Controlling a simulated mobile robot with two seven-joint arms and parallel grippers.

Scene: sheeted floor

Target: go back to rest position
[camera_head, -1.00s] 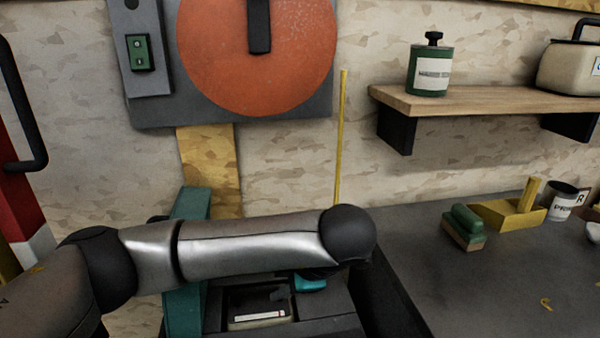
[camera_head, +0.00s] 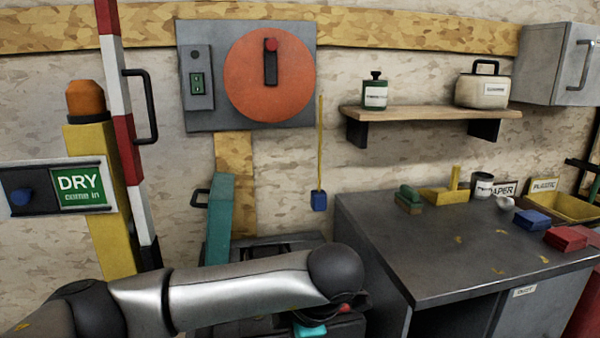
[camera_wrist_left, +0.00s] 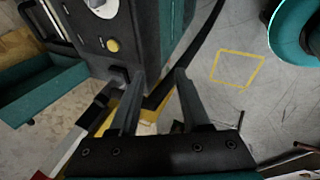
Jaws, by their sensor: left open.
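My left arm (camera_head: 235,287) comes in from the left across the bottom of the head view, its dark rounded joint at the right end. The left gripper's jaws cannot be made out in the head view. In the left wrist view the left gripper (camera_wrist_left: 160,78) has its two dark fingers apart, with nothing held between them. My right gripper is in neither view.
A dark workbench (camera_head: 430,265) with a brush (camera_head: 409,199) and other small items stands at right. A shelf (camera_head: 430,113) is on the wall. A red-and-white post (camera_head: 122,110) and a DRY sign (camera_head: 80,188) are at left. A yellow square (camera_wrist_left: 237,69) marks the floor.

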